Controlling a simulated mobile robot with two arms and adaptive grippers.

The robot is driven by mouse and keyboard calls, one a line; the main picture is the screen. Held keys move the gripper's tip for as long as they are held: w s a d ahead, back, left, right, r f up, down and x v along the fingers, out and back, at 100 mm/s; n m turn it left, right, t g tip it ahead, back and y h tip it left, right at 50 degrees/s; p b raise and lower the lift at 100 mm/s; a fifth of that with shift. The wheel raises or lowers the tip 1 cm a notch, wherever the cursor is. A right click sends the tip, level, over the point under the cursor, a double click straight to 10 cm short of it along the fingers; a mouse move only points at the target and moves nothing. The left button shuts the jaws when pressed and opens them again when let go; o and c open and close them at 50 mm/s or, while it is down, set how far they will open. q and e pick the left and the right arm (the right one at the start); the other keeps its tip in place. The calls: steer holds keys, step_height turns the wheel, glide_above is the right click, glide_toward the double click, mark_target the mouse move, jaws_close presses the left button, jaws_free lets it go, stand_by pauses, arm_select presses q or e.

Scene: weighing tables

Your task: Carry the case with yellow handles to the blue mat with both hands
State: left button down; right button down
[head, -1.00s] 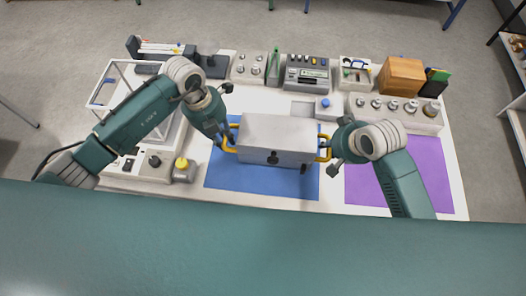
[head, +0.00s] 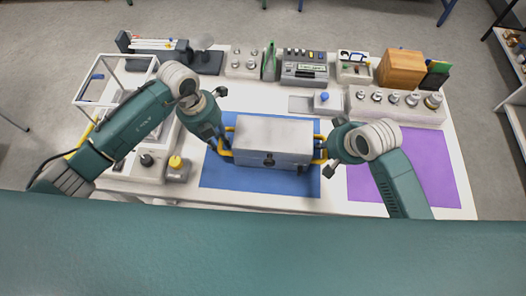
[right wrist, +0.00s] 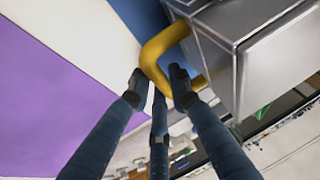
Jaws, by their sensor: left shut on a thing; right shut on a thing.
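The grey case (head: 272,138) with yellow handles is over the blue mat (head: 255,184) in the head view. I cannot tell whether its base touches the mat. My left gripper (head: 222,143) is shut on the left yellow handle (head: 227,150). My right gripper (head: 328,155) is shut on the right yellow handle (head: 319,150). In the right wrist view, the fingers of my right gripper (right wrist: 158,82) are around the yellow handle (right wrist: 160,50) beside the case's metal side (right wrist: 250,45).
A purple mat (head: 425,170) lies to the right. A glass-sided balance (head: 130,120) and a yellow-knobbed block (head: 177,168) stand to the left. Weights (head: 394,99), a wooden box (head: 402,68) and a grey instrument (head: 304,70) line the back.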

arm_select(q)
steer(key=c, duration=2)
jaws_free()
steer(key=shift+w+f, duration=0.1)
steer(key=shift+f, duration=0.25)
steer(key=shift+c, duration=0.2)
arm_select(e)
steer(key=c, duration=2)
jaws_free()
steer(key=shift+f, duration=0.35)
steer(key=shift+c, duration=0.2)
arm_select(q)
steer(key=o, duration=0.4)
steer(key=shift+r, duration=0.2)
arm_select(e)
steer(key=o, duration=0.4)
steer(key=shift+s+r, duration=0.1)
steer(key=shift+r, duration=0.05)
arm_select(q)
steer(key=shift+r, duration=0.1)
steer(key=shift+a+r, duration=0.1)
steer(key=shift+r, duration=0.25)
steer(key=r, duration=0.3)
steer(key=a+r, duration=0.1)
steer(key=r, duration=0.3)
steer(key=a+r, duration=0.1)
steer(key=r, duration=0.2)
steer(key=shift+r, duration=0.4)
arm_select(e)
steer(key=v, duration=1.2)
